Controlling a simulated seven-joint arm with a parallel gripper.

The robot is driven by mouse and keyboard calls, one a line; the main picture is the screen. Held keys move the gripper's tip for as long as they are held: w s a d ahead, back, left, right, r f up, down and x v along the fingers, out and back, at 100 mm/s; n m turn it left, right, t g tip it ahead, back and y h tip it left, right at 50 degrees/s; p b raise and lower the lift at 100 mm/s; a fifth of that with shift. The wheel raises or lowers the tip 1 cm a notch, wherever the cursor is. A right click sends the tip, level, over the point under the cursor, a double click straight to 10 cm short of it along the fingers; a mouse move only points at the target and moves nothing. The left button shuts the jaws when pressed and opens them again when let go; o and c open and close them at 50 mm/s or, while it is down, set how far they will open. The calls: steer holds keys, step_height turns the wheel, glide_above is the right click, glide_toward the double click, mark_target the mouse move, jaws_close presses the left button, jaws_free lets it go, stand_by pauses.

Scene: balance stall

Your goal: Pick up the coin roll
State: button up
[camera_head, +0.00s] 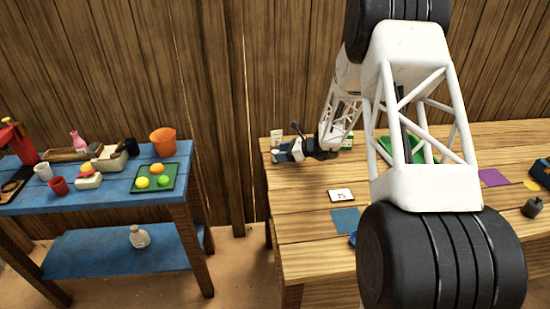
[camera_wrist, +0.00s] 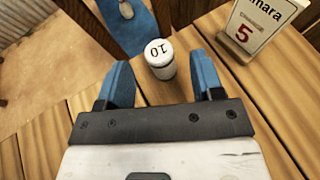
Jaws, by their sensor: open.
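The coin roll (camera_wrist: 162,66) is a short white cylinder with a dark "10" on its top face. It stands upright on the wooden table near its edge in the wrist view. My gripper (camera_wrist: 160,72) is open, with one blue finger on each side of the gap. The coin roll sits in line with this gap, around the fingertips, with visible space on both sides. In the head view my gripper (camera_head: 284,153) is at the left end of the right table. The coin roll is too small there to make out surely.
A white card reading "5" (camera_wrist: 262,27) stands close to the right of the coin roll; it also shows in the head view (camera_head: 276,137). The wooden table (camera_head: 300,222) has a flat card (camera_head: 341,195) and a blue square (camera_head: 346,221). A blue table (camera_head: 150,198) stands left across a gap.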

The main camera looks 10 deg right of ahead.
steer(key=shift+x, duration=1.25)
jaws_close()
steer(key=shift+r, duration=0.15)
steer(key=shift+w+r, duration=0.1)
steer(key=shift+r, duration=0.95)
steer(key=shift+s+r, duration=0.5)
steer(key=shift+r, duration=0.2)
steer(key=s, duration=0.5)
steer(key=s+r, duration=0.1)
steer(key=s, duration=0.9)
steer(key=shift+d+r, duration=0.15)
steer(key=shift+d, duration=0.25)
